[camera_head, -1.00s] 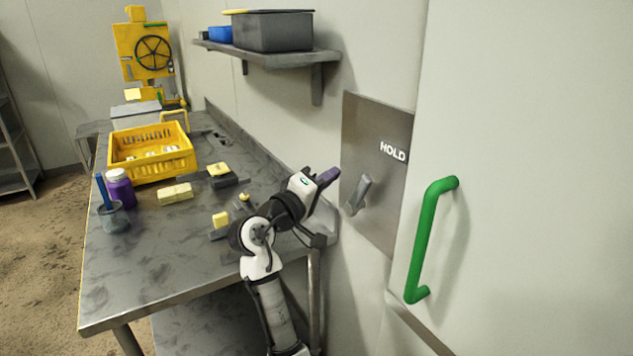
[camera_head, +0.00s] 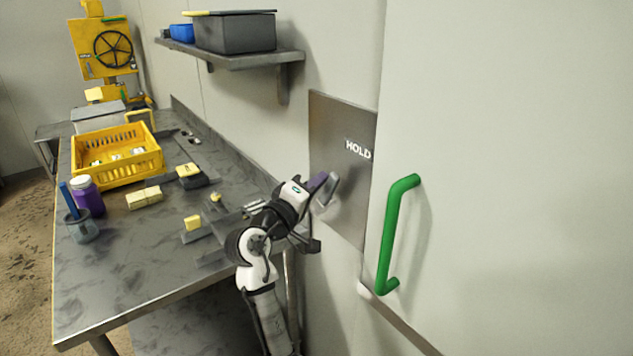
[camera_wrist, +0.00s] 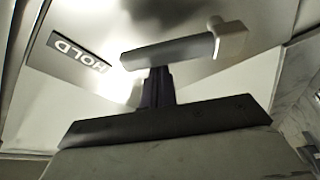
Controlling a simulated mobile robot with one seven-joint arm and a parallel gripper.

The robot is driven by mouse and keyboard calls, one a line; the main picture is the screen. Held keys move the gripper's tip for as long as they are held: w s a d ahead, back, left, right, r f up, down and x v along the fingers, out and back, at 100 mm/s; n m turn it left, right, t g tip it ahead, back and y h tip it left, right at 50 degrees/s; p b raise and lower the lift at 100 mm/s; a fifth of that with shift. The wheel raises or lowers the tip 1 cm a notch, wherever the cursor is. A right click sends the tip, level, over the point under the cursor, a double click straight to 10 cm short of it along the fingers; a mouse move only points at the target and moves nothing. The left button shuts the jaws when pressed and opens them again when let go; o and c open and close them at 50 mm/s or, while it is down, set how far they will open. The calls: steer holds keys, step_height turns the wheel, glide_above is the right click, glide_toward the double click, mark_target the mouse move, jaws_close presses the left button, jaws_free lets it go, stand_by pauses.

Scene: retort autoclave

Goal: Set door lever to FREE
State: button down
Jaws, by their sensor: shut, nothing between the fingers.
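The grey door lever (camera_head: 329,190) sits on a metal plate beside the green-handled door, below a HOLD label (camera_head: 358,149). It tilts with its upper end to the right. In the wrist view the lever (camera_wrist: 168,52) lies across the view, just past the fingertips. My gripper (camera_head: 317,182) has its dark fingers together, with nothing between them, at the lever's left side. In the wrist view the shut fingers (camera_wrist: 157,82) reach up to the lever's bar. They look very close or touching; I cannot tell which. The fingertips hide part of the lever in the head view.
The metal plate (camera_head: 325,120) is on the wall. The door's green handle (camera_head: 393,235) stands out at right. A workbench (camera_head: 120,270) at left holds a yellow crate (camera_head: 85,172), a purple bottle (camera_head: 92,200) and small blocks. A shelf (camera_head: 245,62) hangs above.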

mark_target(328, 202)
steer(key=shift+s+d+f+m+b, duration=0.15)
steer(key=shift+m+b, duration=0.25)
steer(key=shift+b, duration=0.3)
steer(key=m+b, duration=0.1)
steer(key=b, duration=0.1)
steer(key=s+f+m+h+b, duration=0.1)
steer(key=b, duration=0.1)
steer(key=d+m+b, duration=0.1)
steer(key=b, duration=0.1)
steer(key=shift+s+f+h, duration=0.25)
steer(key=shift+h, duration=0.05)
steer(key=m+b, duration=0.2)
steer(key=b, duration=0.1)
steer(key=s+d+f+m+h+b, duration=0.1)
steer(key=b, duration=0.2)
steer(key=shift+s+m, duration=0.1)
steer(key=shift+m, duration=0.3)
steer(key=f+m+g+h+b, duration=0.1)
steer(key=m+b, duration=0.2)
steer(key=b, duration=0.1)
steer(key=s+d+f+m+g+h+b, duration=0.1)
steer(key=m+b, duration=0.2)
steer(key=b, duration=0.1)
steer(key=s+f+m+g+h+b, duration=0.1)
steer(key=m+b, duration=0.2)
steer(key=b, duration=0.1)
steer(key=shift+d+f, duration=0.15)
steer(key=shift+f, duration=0.25)
